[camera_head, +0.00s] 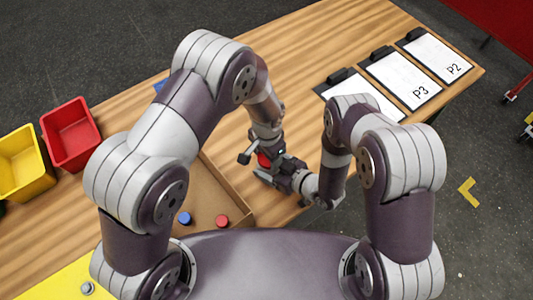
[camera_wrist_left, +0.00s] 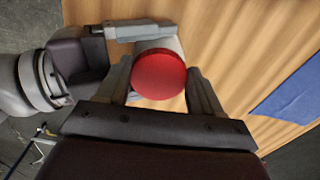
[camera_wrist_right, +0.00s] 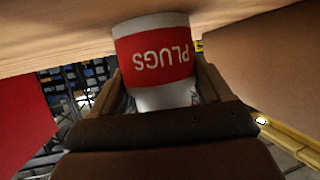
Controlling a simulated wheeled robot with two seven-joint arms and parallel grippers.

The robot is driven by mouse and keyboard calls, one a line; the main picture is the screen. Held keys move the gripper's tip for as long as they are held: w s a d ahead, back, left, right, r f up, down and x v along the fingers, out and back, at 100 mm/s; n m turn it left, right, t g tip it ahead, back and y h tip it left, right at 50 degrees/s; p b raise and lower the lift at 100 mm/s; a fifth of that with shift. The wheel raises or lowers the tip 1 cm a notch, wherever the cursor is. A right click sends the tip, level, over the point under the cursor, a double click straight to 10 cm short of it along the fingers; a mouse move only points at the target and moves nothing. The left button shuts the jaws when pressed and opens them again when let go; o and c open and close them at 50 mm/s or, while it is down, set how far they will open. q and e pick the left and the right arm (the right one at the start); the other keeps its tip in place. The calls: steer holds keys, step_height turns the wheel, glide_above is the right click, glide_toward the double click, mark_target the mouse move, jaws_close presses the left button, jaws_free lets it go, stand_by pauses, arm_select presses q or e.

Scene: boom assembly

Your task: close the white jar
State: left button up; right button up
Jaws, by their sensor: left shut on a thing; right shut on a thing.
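The white jar (camera_wrist_right: 152,58) has a red label reading PLUGS, upside down in the right wrist view. My right gripper (camera_wrist_right: 160,95) is shut on the jar's sides. It also shows from the right in the head view (camera_head: 280,176). A round red lid (camera_wrist_left: 159,74) lies between the fingers of my left gripper (camera_wrist_left: 162,85), which is shut on it. The lid is over the jar's top, and part of the white jar shows behind it in the left wrist view (camera_wrist_left: 160,45). I cannot tell whether the lid is seated or just above the rim.
A cardboard tray (camera_head: 225,180) on the wooden table holds a blue cap (camera_head: 184,217) and a red cap (camera_head: 222,221). Red (camera_head: 70,135) and yellow (camera_head: 22,163) bins stand at left. Clipboards (camera_head: 400,78) lie at the back right. Both arms meet close together near the table's front edge.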

arm_select(q)
steer(key=shift+s+f, duration=0.45)
steer(key=shift+f, duration=0.15)
steer(key=shift+c, duration=1.1)
arm_select(e)
steer(key=shift+w+r, duration=0.1)
steer(key=shift+w, duration=0.1)
arm_select(q)
steer(key=o, duration=0.9)
arm_select(e)
jaws_close()
arm_select(q)
steer(key=o, duration=0.4)
arm_select(e)
steer(key=shift+w, duration=0.1)
arm_select(q)
steer(key=r, duration=0.4)
steer(key=shift+w+r, duration=0.2)
steer(key=shift+r, duration=0.05)
steer(key=shift+c, duration=0.2)
steer(key=shift+o, duration=0.2)
steer(key=shift+w+d+r, duration=0.1)
steer(key=shift+d+r, duration=0.05)
steer(key=shift+r, duration=0.2)
arm_select(e)
steer(key=shift+s, duration=0.2)
